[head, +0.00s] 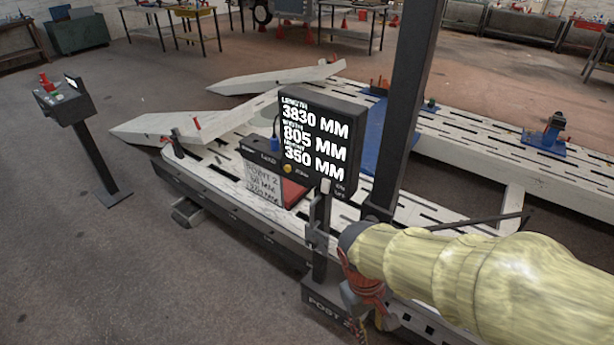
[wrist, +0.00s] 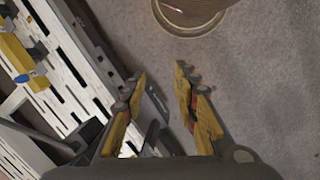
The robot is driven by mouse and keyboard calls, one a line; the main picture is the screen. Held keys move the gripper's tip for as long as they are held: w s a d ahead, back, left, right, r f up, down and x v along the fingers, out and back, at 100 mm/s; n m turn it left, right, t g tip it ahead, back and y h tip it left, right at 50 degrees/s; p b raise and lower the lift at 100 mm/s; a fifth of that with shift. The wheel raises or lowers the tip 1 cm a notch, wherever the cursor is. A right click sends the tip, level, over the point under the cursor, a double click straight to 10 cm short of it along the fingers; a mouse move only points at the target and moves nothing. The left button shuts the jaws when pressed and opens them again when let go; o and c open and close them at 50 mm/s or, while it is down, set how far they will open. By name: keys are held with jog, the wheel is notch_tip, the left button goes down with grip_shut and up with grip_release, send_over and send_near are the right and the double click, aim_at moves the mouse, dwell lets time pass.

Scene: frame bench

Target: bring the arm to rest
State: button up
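My arm, in a pale yellow sleeve, reaches in from the right of the head view. My gripper (head: 366,298) hangs at its end in front of the frame bench, close to the base marked POST 2; its fingers are mostly hidden there. The white slotted frame bench (wrist: 75,65) lies to the left of the fingers.
A control stand (head: 95,140) stands at the left. A round brown container (wrist: 190,15) is on the floor ahead of the fingers. Open floor lies left of the bench.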

jog(key=s+d+r+m+t+y, duration=0.1)
jog(key=d+r+m+t, duration=0.1)
jog(key=r, duration=0.6)
jog(key=s+d+r+m+t+y, duration=0.1)
jog(key=s+d+r+m+t, duration=0.1)
jog(key=r, duration=0.5)
jog(key=shift+d+r+m+t, duration=0.4)
jog(key=shift+d+t, duration=0.25)
jog(key=shift+t, duration=0.55)
